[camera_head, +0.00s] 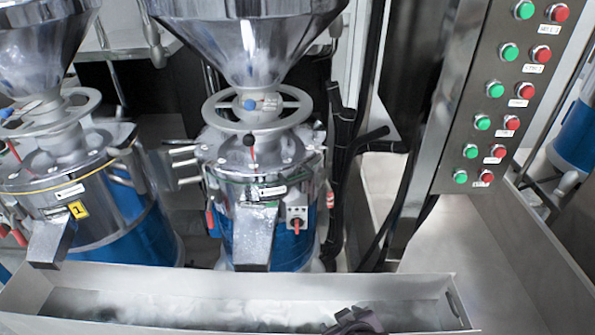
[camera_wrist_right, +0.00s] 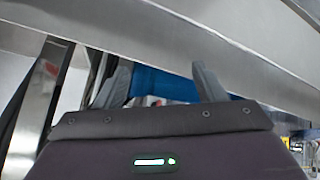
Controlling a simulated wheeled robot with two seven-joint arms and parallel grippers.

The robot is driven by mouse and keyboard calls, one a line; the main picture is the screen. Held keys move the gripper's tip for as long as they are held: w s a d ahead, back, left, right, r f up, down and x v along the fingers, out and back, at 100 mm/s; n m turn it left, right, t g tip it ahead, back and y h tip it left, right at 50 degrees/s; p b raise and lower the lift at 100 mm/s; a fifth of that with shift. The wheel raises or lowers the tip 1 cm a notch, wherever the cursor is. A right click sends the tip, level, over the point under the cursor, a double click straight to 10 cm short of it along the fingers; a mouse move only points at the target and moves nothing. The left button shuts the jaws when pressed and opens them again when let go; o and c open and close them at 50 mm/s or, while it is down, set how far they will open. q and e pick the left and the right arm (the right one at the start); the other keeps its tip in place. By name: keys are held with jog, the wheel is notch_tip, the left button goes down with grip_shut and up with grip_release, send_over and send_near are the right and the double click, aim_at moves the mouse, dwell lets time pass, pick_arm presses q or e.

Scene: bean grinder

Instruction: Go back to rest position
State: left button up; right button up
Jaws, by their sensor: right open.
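My right gripper (camera_wrist_right: 162,84) shows in the right wrist view with its two grey fingers spread apart and nothing between them. My left gripper does not show in either view. A steel bean grinder (camera_head: 262,150) with a blue base stands in the middle of the head view. A second grinder (camera_head: 60,170) stands at the left.
A long metal trough (camera_head: 225,283) runs along the front below the grinder spouts. A steel control panel (camera_head: 480,110) with green and red buttons stands at the right. A pale metal surface (camera_head: 475,240) lies below it. Black pipes (camera_head: 345,170) rise beside the middle grinder.

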jog(key=s+d+r+m+g+h, duration=0.1)
jog(key=s+d+r+m+g, duration=0.3)
jog(key=s+d+r, duration=0.6)
notch_tip(320, 180, down, 32)
jog(key=s+g, duration=0.2)
jog(key=s, duration=0.1)
jog(key=s+d+f+g, duration=0.1)
jog(key=s+d+f, duration=0.2)
jog(key=s+f, duration=1.5)
jog(key=shift+s+n, duration=0.3)
jog(key=shift+s, duration=0.3)
